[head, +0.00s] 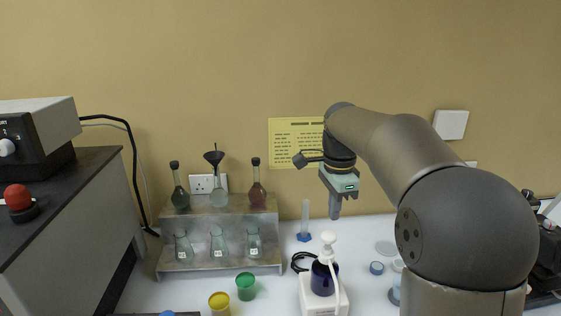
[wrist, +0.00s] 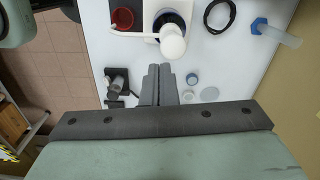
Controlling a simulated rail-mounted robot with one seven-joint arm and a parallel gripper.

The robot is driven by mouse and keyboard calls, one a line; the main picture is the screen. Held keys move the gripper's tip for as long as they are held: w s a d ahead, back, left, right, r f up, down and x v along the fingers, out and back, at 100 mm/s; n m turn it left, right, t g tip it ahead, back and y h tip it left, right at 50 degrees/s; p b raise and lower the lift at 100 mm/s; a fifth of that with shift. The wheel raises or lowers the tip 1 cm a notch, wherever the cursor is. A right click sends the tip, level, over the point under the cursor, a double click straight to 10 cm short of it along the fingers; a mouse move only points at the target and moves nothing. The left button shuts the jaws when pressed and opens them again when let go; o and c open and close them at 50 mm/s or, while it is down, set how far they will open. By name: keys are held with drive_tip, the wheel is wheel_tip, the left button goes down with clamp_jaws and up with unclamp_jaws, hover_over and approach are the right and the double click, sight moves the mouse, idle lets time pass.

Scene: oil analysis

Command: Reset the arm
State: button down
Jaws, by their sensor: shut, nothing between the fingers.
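My gripper (head: 335,212) hangs in the air above the white bench, pointing down, at the end of my raised arm. Its two fingers are together, with nothing between them. The wrist view also shows the closed fingers (wrist: 159,72) at its middle. A pump bottle with a dark blue body (head: 322,279) and white pump head stands on a white device in front of the gripper, apart from it. A clear measuring cylinder with a blue base (head: 304,237) stands to the left of the gripper. My arm hides part of the bench on the right.
A metal rack (head: 221,266) on the left holds several flasks and a funnel. A yellow jar (head: 219,304) and a green jar (head: 245,287) stand in front. A red cup (wrist: 122,18) and small round lids lie near the pump bottle. A black cable (wrist: 217,16) lies coiled behind it.

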drive_tip(key=s+f+n+b, duration=0.1)
drive_tip(key=s+f+n, duration=0.4)
drive_tip(key=s, duration=0.4)
drive_tip(key=s+f+n+b, duration=0.1)
drive_tip(key=s+f+n, duration=0.4)
drive_tip(key=s, duration=0.5)
drive_tip(key=s+f+n+t+b, duration=0.1)
drive_tip(key=s+f+n, duration=0.4)
drive_tip(key=s, duration=0.4)
drive_tip(key=shift+s+f+n+b, duration=0.15)
drive_tip(key=shift+f+n+b, duration=0.2)
drive_tip(key=shift+f, duration=0.35)
